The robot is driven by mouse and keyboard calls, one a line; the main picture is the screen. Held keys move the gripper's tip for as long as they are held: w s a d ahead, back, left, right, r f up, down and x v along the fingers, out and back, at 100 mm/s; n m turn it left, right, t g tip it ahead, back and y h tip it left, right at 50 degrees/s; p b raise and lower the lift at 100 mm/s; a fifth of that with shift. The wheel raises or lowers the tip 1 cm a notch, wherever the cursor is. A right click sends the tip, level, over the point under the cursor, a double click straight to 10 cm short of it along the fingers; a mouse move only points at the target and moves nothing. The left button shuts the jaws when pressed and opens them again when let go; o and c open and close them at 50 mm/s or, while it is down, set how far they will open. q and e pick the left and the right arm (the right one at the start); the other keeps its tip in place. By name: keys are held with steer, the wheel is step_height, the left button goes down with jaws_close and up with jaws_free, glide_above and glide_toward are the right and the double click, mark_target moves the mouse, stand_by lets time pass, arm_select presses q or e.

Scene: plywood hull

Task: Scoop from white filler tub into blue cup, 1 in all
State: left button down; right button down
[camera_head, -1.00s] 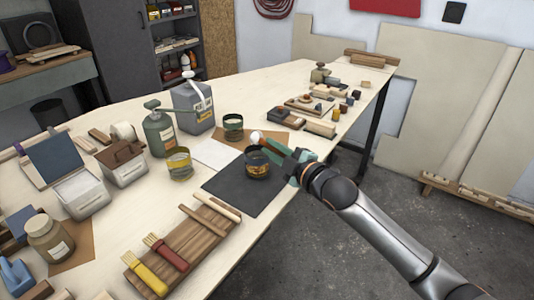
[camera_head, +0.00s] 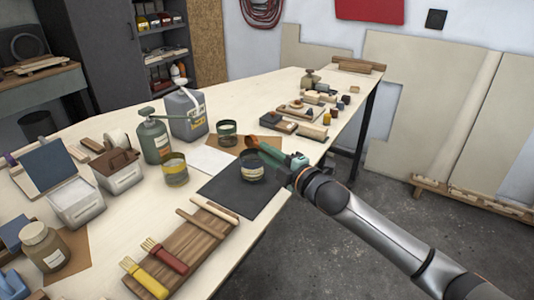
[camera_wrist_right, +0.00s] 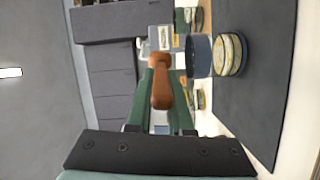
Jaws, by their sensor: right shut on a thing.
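The white filler tub (camera_head: 75,203) stands open at the left of the bench, with white filler inside. The blue cup (camera_head: 251,169), dark with a pale label, stands upright on the black mat; its contents cannot be made out. My right gripper (camera_head: 291,165) is shut on the handle of a brown scoop (camera_head: 252,143). The scoop's bowl is above the cup's far side, with no white visible on it. In the right wrist view the scoop (camera_wrist_right: 161,85) points away between the fingers, beside the blue cup (camera_wrist_right: 199,57). My left gripper is out of view.
A yellow-banded cup (camera_head: 174,170) and a green cup (camera_head: 227,134) stand nearby. A tub with brown contents (camera_head: 121,178) is beside the filler tub. A grey can (camera_head: 187,117) and green bottle (camera_head: 154,144) stand behind. A board with brushes (camera_head: 190,249) lies in front.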

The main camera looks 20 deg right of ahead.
stand_by(0.3)
steer(key=m, duration=0.1)
steer(key=r+m+p, duration=0.1)
steer(key=d+m, duration=0.1)
steer(key=shift+w+r+g+h, duration=0.15)
steer(key=shift+w+g+h, duration=0.1)
steer(key=shift+g+h, duration=0.05)
steer(key=m, duration=0.1)
steer(key=m+p, duration=0.1)
steer(key=m, duration=0.1)
steer(key=r+m, duration=0.1)
steer(key=shift+w+d+m+g, duration=0.1)
steer(key=shift+d+m+g, duration=0.15)
steer(key=shift+m+g, duration=0.05)
step_height(320, 180, up, 3)
steer(key=m+y+p, duration=0.1)
steer(key=m, duration=0.2)
steer(key=m+g+y+p, duration=0.1)
steer(key=m, duration=0.2)
steer(key=shift+a+f+m, duration=0.1)
steer(key=shift+f+m, duration=0.05)
steer(key=shift+m, duration=0.25)
